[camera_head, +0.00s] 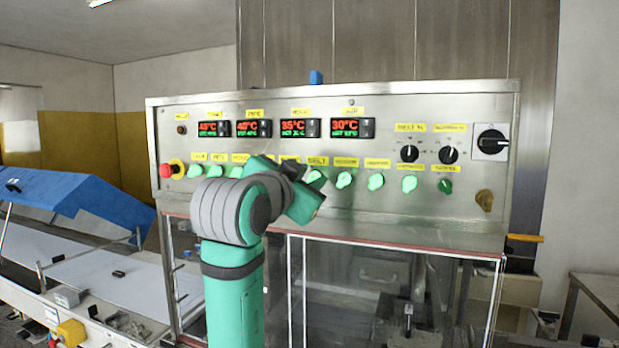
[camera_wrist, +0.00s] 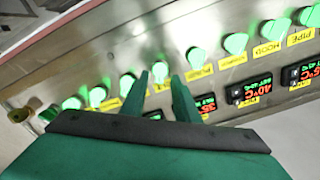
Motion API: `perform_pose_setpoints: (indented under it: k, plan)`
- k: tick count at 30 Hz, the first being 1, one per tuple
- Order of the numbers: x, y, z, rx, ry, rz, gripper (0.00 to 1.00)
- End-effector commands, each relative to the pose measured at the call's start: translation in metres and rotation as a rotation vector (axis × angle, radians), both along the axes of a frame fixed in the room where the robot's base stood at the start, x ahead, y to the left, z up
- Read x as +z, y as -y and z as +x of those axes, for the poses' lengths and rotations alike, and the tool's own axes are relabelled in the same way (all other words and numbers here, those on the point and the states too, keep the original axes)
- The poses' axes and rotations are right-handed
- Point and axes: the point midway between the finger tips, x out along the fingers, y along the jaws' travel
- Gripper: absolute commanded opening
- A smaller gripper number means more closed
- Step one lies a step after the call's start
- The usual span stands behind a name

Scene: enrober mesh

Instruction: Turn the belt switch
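The belt switch (camera_head: 316,177) is a green-lit knob in the row on the steel control panel, under the yellow BELT label (camera_head: 318,161). My gripper (camera_head: 300,180) is up at the panel beside it and partly covers it in the head view. In the wrist view the panel appears upside down, and the belt switch (camera_wrist: 160,70) shows between the tips of my gripper (camera_wrist: 160,78). The two green fingers stand apart, one on each side of the knob. I cannot tell whether either finger touches it.
Similar green knobs sit close on both sides, such as one to the right (camera_head: 343,180). A red emergency stop (camera_head: 166,170) is at the panel's left end. Temperature displays (camera_head: 352,128) are above, a black rotary switch (camera_head: 491,142) at right. A glazed frame (camera_head: 400,245) stands below.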

Motion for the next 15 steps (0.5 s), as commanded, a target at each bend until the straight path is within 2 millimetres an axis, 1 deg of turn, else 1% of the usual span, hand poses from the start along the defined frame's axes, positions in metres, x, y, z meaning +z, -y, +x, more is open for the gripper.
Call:
perform_pose_setpoints:
  k: [9, 10, 11, 12, 13, 15]
  plan:
    - [0.0001, 0.0027, 0.0028, -0.003, 0.001, 0.000, 0.28]
    - [0.0000, 0.0026, 0.0028, -0.003, 0.001, 0.000, 0.23]
    - [0.0000, 0.0025, 0.0027, -0.003, 0.001, 0.000, 0.16]
    - [0.0000, 0.0024, 0.0027, -0.001, 0.000, 0.000, 0.07]
    - [0.0001, 0.0021, 0.0027, -0.001, 0.000, 0.000, 0.00]
    - [-0.0001, 0.0020, 0.0026, -0.001, 0.000, 0.000, 0.00]
